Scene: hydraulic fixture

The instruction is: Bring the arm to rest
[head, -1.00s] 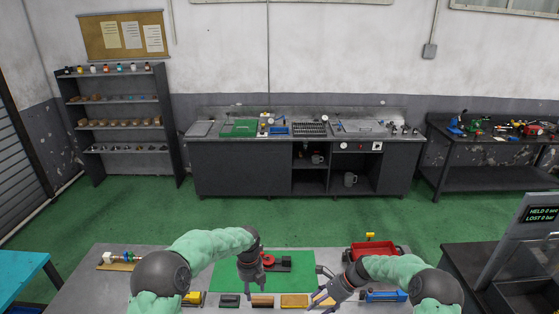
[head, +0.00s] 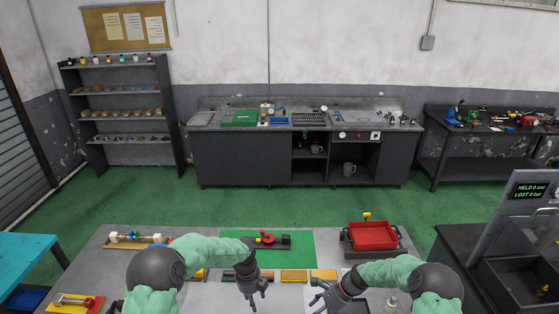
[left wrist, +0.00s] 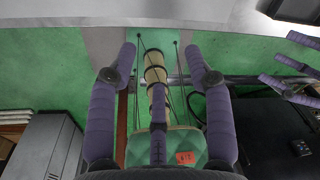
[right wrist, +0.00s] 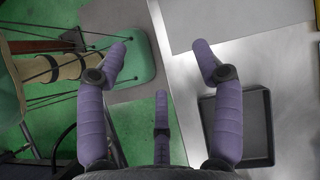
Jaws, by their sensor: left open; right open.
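My left gripper (head: 252,293) is open and empty, hanging fingers down over the near part of the grey table (head: 92,262). In the left wrist view (left wrist: 160,52), its purple fingers are spread with nothing between them. My right gripper (head: 322,294) is open, low over the near table and angled inward. In the right wrist view (right wrist: 162,52), its fingers are apart and empty, with a dark tray (right wrist: 268,125) beside the right finger. Both grippers are on the near side of the green mat (head: 300,243), clear of the red-handled fixture (head: 268,238) on it.
A red bin (head: 372,236) stands at the table's right. Several small blocks, including a yellow one (head: 294,276), line the mat's front edge. A wooden board with a shaft (head: 137,239) lies at left. A display panel (head: 522,225) reads held 0 sec, lost 0 bar.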

